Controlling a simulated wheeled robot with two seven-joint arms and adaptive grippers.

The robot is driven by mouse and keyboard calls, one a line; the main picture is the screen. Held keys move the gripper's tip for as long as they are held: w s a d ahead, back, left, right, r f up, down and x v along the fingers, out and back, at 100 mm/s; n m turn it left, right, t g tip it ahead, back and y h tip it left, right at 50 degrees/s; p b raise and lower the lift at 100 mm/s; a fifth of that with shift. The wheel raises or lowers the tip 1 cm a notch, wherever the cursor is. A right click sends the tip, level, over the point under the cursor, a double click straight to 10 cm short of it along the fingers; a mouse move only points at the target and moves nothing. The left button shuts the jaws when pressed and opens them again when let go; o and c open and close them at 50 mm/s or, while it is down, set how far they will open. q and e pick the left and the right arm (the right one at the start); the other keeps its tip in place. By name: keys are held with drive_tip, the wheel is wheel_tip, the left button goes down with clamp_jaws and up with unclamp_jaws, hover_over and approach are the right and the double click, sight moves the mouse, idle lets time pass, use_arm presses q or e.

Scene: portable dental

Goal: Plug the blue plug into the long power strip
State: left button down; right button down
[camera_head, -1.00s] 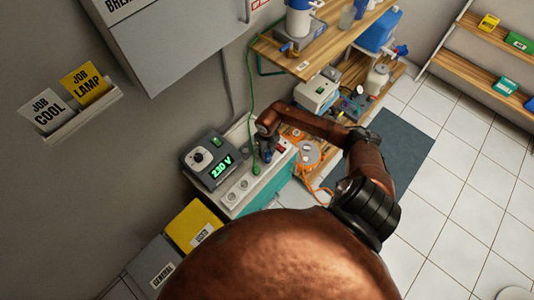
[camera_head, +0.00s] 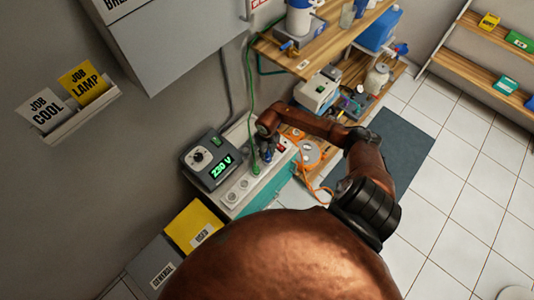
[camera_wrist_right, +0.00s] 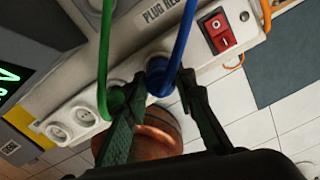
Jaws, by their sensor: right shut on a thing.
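The long power strip (camera_head: 232,196) is white and runs diagonally along the bench beside the wall. It also shows in the wrist view (camera_wrist_right: 92,95), with round sockets at its left and a red switch at its right. The blue plug (camera_wrist_right: 158,82), with its blue cord, is at the strip between the green plug (camera_wrist_right: 117,98) and the switch. My right gripper (camera_wrist_right: 170,78) is shut on the blue plug, one finger on each side. In the head view the right gripper (camera_head: 267,142) is over the strip. I cannot tell how deep the plug sits. My left gripper is not in view.
A grey meter reading 230 V (camera_head: 212,160) stands close to the strip's left. The green cord (camera_head: 252,100) hangs down beside my gripper. An orange cord (camera_head: 312,183) lies to the right. Wooden shelves (camera_head: 325,35) with equipment stand behind. Free sockets (camera_wrist_right: 58,131) show at the strip's left.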

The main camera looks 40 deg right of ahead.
drive_tip(key=shift+f+b, duration=0.3)
drive_tip(key=shift+f, duration=0.3)
drive_tip(key=c, duration=1.5)
unclamp_jaws()
drive_tip(key=shift+r, duration=0.1)
drive_tip(key=shift+r, duration=0.1)
wheel_tip(320, 180, up, 12)
drive_tip(key=shift+f, duration=0.1)
drive_tip(key=shift+a, duration=0.15)
